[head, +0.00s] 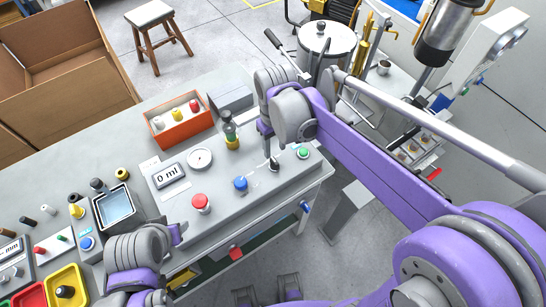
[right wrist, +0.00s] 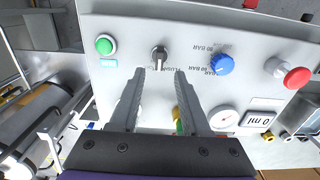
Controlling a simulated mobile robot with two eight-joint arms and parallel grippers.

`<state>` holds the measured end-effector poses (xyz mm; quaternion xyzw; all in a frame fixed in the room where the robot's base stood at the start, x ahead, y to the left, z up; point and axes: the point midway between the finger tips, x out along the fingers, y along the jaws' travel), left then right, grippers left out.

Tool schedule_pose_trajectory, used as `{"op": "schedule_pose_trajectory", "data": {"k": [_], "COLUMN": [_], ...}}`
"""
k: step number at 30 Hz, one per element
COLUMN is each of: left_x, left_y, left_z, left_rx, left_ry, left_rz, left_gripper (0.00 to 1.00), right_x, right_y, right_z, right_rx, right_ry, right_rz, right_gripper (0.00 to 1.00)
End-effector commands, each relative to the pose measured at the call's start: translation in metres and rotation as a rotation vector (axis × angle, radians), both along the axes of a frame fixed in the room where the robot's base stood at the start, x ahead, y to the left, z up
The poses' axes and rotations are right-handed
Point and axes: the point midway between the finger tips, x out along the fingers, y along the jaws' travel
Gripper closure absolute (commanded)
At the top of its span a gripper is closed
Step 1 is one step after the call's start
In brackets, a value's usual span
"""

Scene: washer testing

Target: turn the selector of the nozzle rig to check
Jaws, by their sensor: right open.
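The nozzle rig is a light grey panel (head: 222,211) on the bench. Its selector is a small dark knob (right wrist: 159,57) between a green button (right wrist: 105,44) and a blue knob (right wrist: 222,64). The selector's grip bar runs roughly up and down in the right wrist view. The printed labels around it are upside down and small; I cannot read check. In the head view the selector (head: 273,165) sits just below my right gripper (head: 268,142). My right gripper is open and empty, its fingertips (right wrist: 158,73) on either side of the selector's line, apparently not touching it. My left gripper (head: 177,234) is at the lower left, its fingers mostly hidden.
A red mushroom button (head: 200,203), a round gauge (head: 200,159) and a display reading 0 ml (head: 169,175) are on the panel. A yellow-and-green bottle-like part (head: 231,138) stands near my right gripper. An orange bin (head: 179,130) is behind. Floor is clear in front.

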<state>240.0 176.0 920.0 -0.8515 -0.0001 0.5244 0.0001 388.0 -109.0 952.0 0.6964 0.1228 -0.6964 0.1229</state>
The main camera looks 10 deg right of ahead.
Motion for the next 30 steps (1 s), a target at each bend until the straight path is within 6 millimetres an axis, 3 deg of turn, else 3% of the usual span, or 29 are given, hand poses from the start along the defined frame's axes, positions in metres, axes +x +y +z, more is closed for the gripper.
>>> {"op": "schedule_pose_trajectory", "data": {"k": [3, 9, 15, 23, 30], "left_x": [-0.001, -0.002, -0.002, -0.002, -0.002], "left_y": [0.000, 0.000, 0.000, 0.000, 0.000], "left_z": [-0.003, -0.006, -0.007, -0.007, -0.007], "left_rx": [0.000, 0.000, 0.000, 0.000, 0.000], "left_ry": [0.002, 0.003, 0.004, 0.004, 0.004], "left_rz": [0.000, 0.000, 0.000, 0.000, 0.000], "left_gripper": [0.50, 0.50, 0.50, 0.50, 0.50], "right_x": [0.000, 0.000, 0.000, 0.000, 0.000], "right_y": [0.000, 0.000, 0.000, 0.000, 0.000], "right_z": [-0.025, -0.055, -0.067, -0.068, -0.067], "right_rx": [0.000, 0.000, 0.000, 0.000, 0.000], "right_ry": [0.000, -0.001, -0.001, -0.001, -0.001], "right_rz": [-0.001, -0.001, -0.001, -0.001, -0.001], "right_gripper": [0.54, 0.54, 0.54, 0.54, 0.97]}}
